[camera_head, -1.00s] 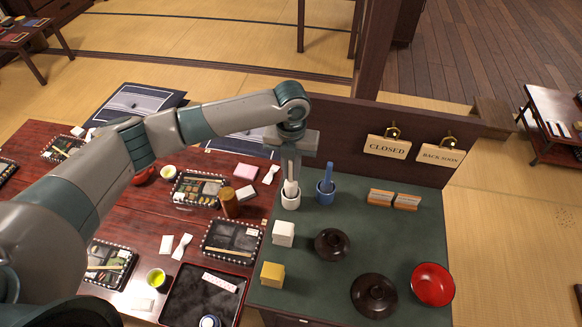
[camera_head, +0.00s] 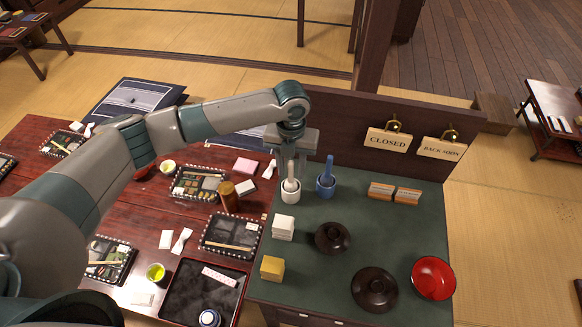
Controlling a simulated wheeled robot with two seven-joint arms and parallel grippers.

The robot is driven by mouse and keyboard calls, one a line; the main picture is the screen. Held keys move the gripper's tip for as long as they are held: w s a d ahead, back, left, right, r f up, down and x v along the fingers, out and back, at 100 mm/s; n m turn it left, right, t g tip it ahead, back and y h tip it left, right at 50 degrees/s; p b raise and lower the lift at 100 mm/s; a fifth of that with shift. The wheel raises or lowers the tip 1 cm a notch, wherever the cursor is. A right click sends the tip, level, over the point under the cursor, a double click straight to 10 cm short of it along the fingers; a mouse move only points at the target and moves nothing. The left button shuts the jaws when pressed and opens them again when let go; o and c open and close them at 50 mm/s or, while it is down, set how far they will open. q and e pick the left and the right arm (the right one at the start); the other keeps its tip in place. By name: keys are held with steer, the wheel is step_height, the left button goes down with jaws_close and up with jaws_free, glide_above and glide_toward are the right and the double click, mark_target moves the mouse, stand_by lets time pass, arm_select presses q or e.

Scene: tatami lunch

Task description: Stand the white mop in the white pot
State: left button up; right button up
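The white pot (camera_head: 290,195) stands on the dark green top of the counter, left of a blue pot. The white mop (camera_head: 290,184) stands roughly upright with its lower end inside the white pot's rim; its upper part is hidden by my gripper. My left gripper (camera_head: 292,170) points straight down over the white pot, its fingers around or beside the mop's handle. The finger gap is too small to tell whether they touch the handle. My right gripper is not in view.
A blue pot with a blue mop (camera_head: 326,185) stands close on the right. A dark panel with signs (camera_head: 388,141) rises behind.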

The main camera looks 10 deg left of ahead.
arm_select(q)
step_height(320, 180, up, 17)
steer(key=b, duration=0.4)
steer(key=shift+r, duration=0.2)
stand_by(0.3)
steer(key=shift+s+f, duration=0.1)
stand_by(1.3)
